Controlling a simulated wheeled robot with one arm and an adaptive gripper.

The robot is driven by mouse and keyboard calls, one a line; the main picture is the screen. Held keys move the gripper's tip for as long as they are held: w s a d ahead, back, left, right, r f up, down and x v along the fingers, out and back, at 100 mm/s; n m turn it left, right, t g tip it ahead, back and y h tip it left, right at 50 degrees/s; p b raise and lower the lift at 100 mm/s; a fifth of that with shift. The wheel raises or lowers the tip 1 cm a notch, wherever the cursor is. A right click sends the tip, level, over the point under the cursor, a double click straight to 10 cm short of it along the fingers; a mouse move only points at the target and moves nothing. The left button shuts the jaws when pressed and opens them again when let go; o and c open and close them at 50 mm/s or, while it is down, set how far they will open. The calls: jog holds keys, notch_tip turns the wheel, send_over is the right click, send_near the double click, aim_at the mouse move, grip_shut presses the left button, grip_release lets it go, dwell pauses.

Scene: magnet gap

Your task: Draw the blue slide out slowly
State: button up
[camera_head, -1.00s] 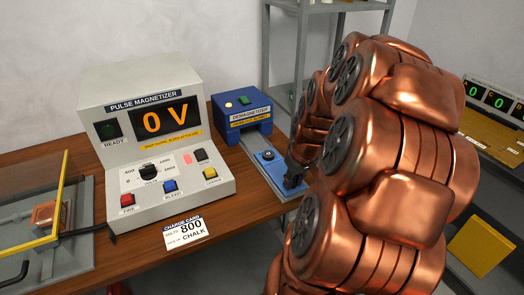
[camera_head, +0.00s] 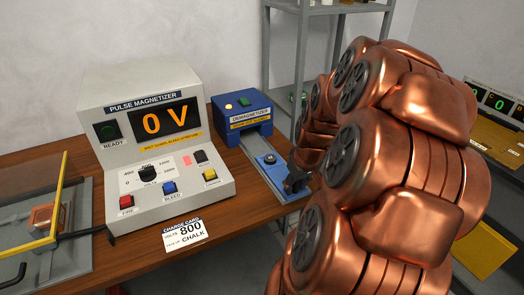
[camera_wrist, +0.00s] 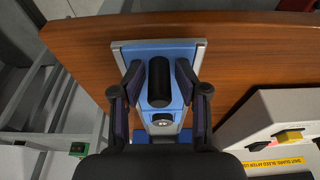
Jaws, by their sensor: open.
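The blue slide (camera_head: 276,171) runs out of the front of the blue demagnetizer (camera_head: 241,117) on a grey track, with a small round metal part on it. In the wrist view the slide's blue end plate (camera_wrist: 160,50) shows near the table's edge. A black cylindrical handle (camera_wrist: 159,85) stands on it. My gripper (camera_wrist: 159,74) is open, with one dark finger on each side of the handle and visible gaps between. In the head view my gripper (camera_head: 297,182) is at the slide's near end, partly hidden by my copper arm.
The pulse magnetizer (camera_head: 160,150) stands left of the slide, its display reading 0 V. A charge card (camera_head: 185,234) lies before it. A yellow-framed guard (camera_head: 55,205) is at far left. A grey shelf rack (camera_head: 268,50) stands behind. The wooden table's edge is close to the slide's end.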

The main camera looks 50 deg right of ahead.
jog(key=shift+r, duration=0.15)
jog(key=shift+w+d+r+p+v, duration=0.1)
jog(key=shift+w+p+v, duration=0.2)
jog(key=shift+v, duration=1)
jog(key=shift+w+d+r+p+v, duration=0.1)
jog(key=shift+w+p+v, duration=0.15)
jog(key=shift+v, duration=1)
jog(key=shift+w+d+r+p+v, duration=0.1)
jog(key=shift+w+d+p+v, duration=0.15)
jog(key=shift+v, duration=1.05)
jog(key=shift+f, duration=0.1)
jog(key=shift+w+a, duration=0.1)
jog(key=s+a+r+n+g+y+p, duration=0.1)
jog(key=a+r+n+p, duration=0.15)
jog(key=a, duration=0.95)
jog(key=s+a+r+n+g+y+p, duration=0.1)
jog(key=a+r+g+p, duration=0.2)
jog(key=a, duration=0.9)
jog(key=s+a+r+h+p, duration=0.1)
jog(key=s+a+p, duration=0.2)
jog(key=s+a, duration=0.3)
jog(key=shift+s+a, duration=0.2)
jog(key=shift+s, duration=0.7)
jog(key=shift+s, duration=0.15)
